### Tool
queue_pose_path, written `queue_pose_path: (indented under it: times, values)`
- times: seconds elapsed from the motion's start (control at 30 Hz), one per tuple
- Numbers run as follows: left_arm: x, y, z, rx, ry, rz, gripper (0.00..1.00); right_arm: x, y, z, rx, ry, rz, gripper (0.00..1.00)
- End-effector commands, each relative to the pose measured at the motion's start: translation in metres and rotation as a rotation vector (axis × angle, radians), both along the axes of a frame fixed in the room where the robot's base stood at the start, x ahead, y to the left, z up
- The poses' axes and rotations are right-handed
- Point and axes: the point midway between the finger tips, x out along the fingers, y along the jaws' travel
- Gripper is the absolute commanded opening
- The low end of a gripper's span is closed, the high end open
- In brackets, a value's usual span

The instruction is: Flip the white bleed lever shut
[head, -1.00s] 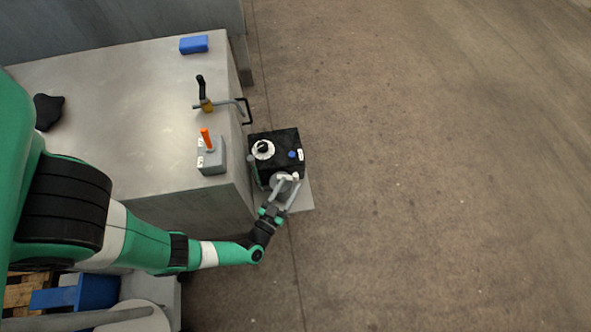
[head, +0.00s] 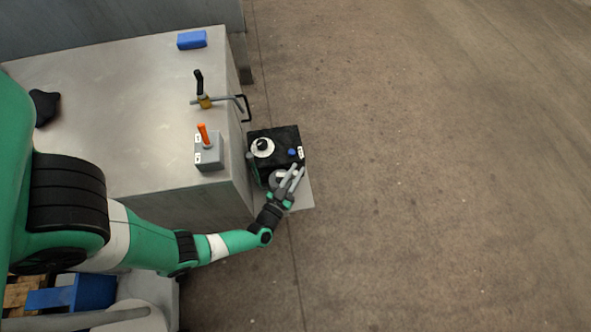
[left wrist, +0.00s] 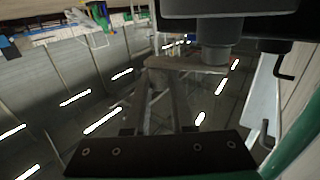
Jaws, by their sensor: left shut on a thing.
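The black box unit (head: 287,136) stands beside the grey block, with a white dial with a black knob (head: 263,147) and a blue button on its top. My left gripper (head: 294,174) is at the unit's near side, its fingers pointing up and right. The bar runs sideways below a grey round fitting (left wrist: 215,42). In the head view the gripper hides the lever. My right gripper is not in view.
The grey block (head: 120,110) carries an orange-handled lever on a grey box (head: 209,153), a black-handled valve (head: 202,88), a blue block (head: 192,40) and a black lump (head: 44,106). Open floor (head: 430,180) lies to the right.

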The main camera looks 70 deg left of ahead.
Motion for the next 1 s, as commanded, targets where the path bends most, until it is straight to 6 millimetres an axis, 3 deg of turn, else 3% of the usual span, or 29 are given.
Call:
queue_pose_path:
  times: [0.27,0.6,0.87,0.9,1.0]
  values:
    - [0.002,0.001,0.001,-0.001,-0.004,0.028,0.00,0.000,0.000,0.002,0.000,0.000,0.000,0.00]
    - [0.005,0.014,-0.001,-0.001,0.001,0.280,0.00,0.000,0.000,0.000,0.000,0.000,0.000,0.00]
    - [0.004,0.015,-0.001,-0.001,0.003,0.288,0.00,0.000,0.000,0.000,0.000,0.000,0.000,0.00]
    - [0.004,0.015,-0.001,-0.001,0.003,0.287,0.28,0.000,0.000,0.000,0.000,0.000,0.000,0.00]
    - [0.004,0.015,-0.001,-0.001,0.003,0.287,0.46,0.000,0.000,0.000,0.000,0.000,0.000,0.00]
